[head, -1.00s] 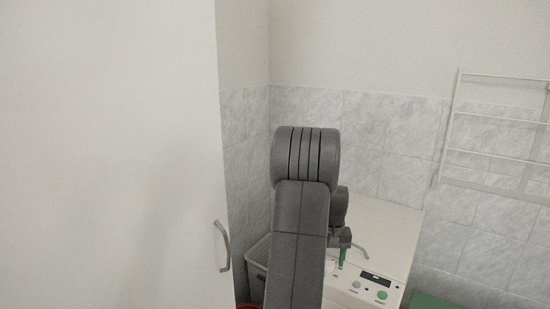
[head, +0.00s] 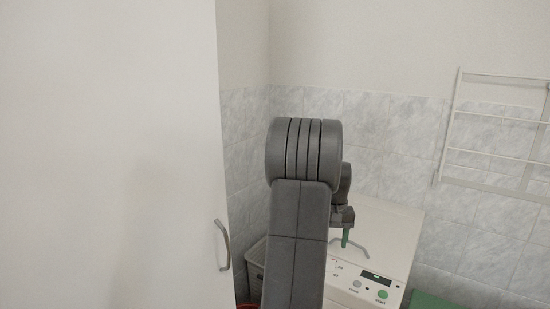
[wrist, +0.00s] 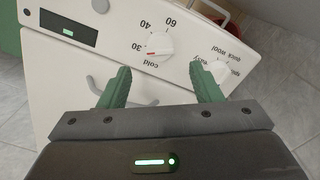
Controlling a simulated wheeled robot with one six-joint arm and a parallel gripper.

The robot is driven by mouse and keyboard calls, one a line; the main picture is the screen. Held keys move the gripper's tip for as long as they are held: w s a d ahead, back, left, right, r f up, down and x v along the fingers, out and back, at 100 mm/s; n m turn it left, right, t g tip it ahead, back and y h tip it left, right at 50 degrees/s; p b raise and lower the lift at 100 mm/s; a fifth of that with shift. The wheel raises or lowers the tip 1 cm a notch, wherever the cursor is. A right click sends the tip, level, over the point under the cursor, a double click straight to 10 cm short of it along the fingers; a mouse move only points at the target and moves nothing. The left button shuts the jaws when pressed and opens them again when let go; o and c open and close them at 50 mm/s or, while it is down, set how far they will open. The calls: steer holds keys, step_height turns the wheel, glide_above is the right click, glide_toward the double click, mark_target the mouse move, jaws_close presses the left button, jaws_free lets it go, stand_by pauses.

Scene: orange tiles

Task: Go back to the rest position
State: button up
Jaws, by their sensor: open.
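My gripper shows in the wrist view (wrist: 160,88) with its two green fingers spread apart and nothing between them. Beyond the fingers is the front panel of a white washing machine (wrist: 120,45), with dials and a small display. In the head view my arm stands upright in the middle, and one green finger of my gripper (head: 346,238) shows just right of it, over the machine (head: 388,225).
A tall white door or cabinet front with a metal handle (head: 223,245) fills the left. A light basket (head: 256,262) and a red object (head: 247,306) are partly hidden beside the machine. A white wall rack (head: 495,135) hangs at right, above a green surface (head: 432,300).

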step_height(320, 180, up, 6)
step_height(320, 180, down, 14)
steer(key=shift+s+r+p, duration=0.1)
steer(key=shift+p, duration=0.2)
steer(key=shift+r+n, duration=0.15)
steer(key=shift+n, duration=0.25)
steer(key=n, duration=0.4)
steer(key=shift+n, duration=0.4)
steer(key=n+p, duration=0.1)
steer(key=n, duration=0.5)
steer(key=shift+r, duration=3.05)
